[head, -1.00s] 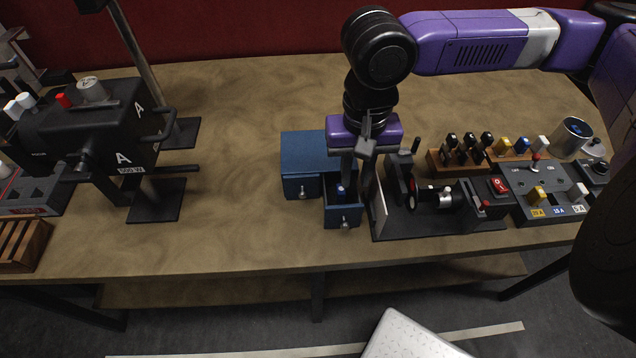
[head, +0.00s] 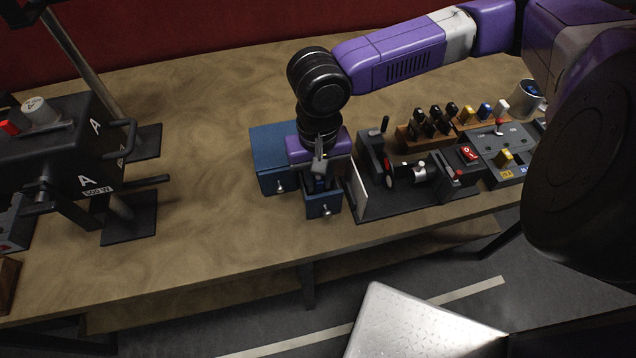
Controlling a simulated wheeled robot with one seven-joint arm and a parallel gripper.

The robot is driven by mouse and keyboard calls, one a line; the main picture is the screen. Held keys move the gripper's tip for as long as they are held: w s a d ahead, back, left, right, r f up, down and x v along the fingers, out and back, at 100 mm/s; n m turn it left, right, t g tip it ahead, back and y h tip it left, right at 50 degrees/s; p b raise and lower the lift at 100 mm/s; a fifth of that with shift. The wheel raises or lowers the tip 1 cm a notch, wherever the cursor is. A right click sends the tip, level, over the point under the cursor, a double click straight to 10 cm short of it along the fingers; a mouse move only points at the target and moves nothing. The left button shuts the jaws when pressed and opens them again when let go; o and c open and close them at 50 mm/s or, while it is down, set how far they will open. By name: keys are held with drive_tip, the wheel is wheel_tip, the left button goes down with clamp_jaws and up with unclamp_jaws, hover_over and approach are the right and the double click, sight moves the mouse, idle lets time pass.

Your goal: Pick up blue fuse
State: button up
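My gripper (head: 319,186) points down at the front drawer (head: 324,204) of the small blue cabinet (head: 272,150), which is pulled open. A small blue piece (head: 320,184) shows at the fingertips, inside or just over the drawer. It may be a blue fuse, but the fingers and wrist hide most of it. I cannot tell whether the fingers are closed on it. Another blue fuse (head: 485,112) stands in the wooden rack (head: 466,126) at the right, between a yellow and a white one, well away from my gripper.
Right of the drawer stands a black fixture (head: 400,195) with a lever and a light plate close to my gripper. Beyond it is a grey fuse panel (head: 500,150). A black machine (head: 70,150) stands at the left. The wooden tabletop (head: 200,200) between is clear.

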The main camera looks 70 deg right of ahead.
sight(319, 178)
drive_tip(key=shift+c, duration=0.4)
clamp_jaws()
drive_tip(key=shift+r, duration=0.15)
wheel_tip(319, 178, up, 20)
idle(0.4)
